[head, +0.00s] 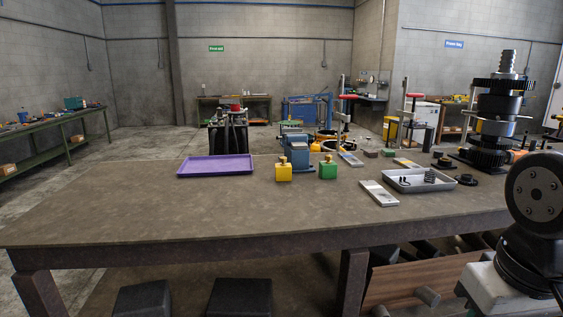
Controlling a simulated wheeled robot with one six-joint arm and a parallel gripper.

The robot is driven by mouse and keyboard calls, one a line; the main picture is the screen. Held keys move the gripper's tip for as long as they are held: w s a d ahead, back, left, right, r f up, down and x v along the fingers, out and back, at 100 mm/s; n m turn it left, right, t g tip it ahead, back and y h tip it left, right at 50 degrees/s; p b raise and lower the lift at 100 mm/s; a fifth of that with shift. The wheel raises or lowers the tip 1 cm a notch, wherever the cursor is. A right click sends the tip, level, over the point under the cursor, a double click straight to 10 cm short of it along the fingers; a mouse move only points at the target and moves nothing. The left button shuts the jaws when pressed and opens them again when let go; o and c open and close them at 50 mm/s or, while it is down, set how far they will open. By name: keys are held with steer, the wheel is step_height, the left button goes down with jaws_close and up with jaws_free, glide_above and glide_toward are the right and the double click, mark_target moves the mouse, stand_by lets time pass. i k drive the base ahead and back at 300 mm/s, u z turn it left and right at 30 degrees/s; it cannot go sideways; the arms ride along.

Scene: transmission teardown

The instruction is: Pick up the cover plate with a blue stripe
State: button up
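Flat light plates lie on the workbench (180,220) in the head view. One small plate (350,159) lies behind the green block and seems to carry a bluish band, though it is too small to be sure. A larger pale grey plate (378,194) lies nearer the front, left of the grey tray; I cannot make out a stripe colour on it. A third plate (406,163) at the back right seems to have a yellowish mark. Part of my arm shows at the lower right, but my gripper is out of view.
A purple tray (216,166) lies at left. Yellow (283,172) and green (328,170) blocks stand mid-bench before a blue vise (294,148). A grey tray (419,181) holds small parts. A tall gear stack (496,115) stands at right. The front left bench is clear.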

mark_target(347, 157)
steer(key=u, duration=0.15)
steer(key=i, duration=1.6)
steer(key=z, duration=0.1)
steer(key=k, duration=0.15)
steer(key=u, duration=0.1)
